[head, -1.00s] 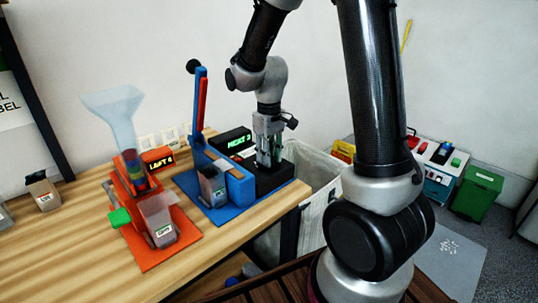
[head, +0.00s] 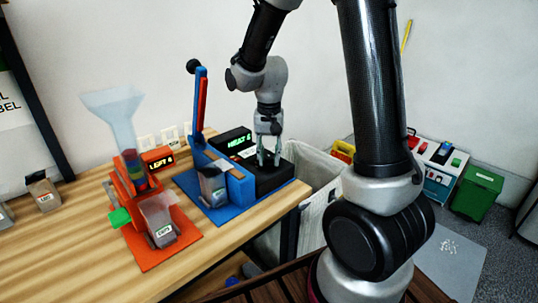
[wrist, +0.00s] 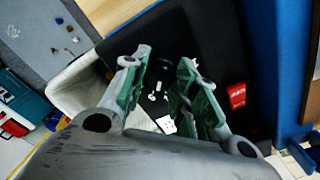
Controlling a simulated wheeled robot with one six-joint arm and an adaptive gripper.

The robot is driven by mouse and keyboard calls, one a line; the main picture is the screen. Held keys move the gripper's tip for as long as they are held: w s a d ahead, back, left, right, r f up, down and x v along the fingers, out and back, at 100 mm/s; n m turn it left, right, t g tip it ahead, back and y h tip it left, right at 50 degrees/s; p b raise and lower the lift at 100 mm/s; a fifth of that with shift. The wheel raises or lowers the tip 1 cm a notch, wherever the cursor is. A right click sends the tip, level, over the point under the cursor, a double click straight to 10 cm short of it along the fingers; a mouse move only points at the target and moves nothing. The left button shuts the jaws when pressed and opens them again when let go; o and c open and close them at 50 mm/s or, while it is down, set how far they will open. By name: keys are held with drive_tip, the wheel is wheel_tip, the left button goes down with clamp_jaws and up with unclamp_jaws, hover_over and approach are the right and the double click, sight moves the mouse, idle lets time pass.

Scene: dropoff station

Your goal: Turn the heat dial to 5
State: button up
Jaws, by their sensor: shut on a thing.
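The heat dial's black unit (head: 278,180) stands at the right end of the table, on a blue base. Its dark display (head: 233,142) shows green text reading "HEAT" and a digit too small to read for certain. My gripper (head: 268,160) points down over the unit. In the wrist view my gripper's green-padded fingers (wrist: 160,72) are on either side of the dark heat dial (wrist: 158,90), which has white marks. The dial is dark on dark, so its outline and pointer are hard to make out. In the head view the fingers hide it.
A blue press (head: 240,186) with an upright lever (head: 199,105) stands close left of the unit. An orange dispenser (head: 128,180) with a clear funnel (head: 115,105) is further left. A pale bin (head: 318,180) stands beyond the table's right edge.

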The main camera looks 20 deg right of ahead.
sight(269, 156)
drive_tip(key=shift+m, duration=0.5)
drive_tip(key=o, duration=1)
drive_tip(key=shift+o, duration=0.2)
wheel_tip(269, 156, up, 12)
idle(0.4)
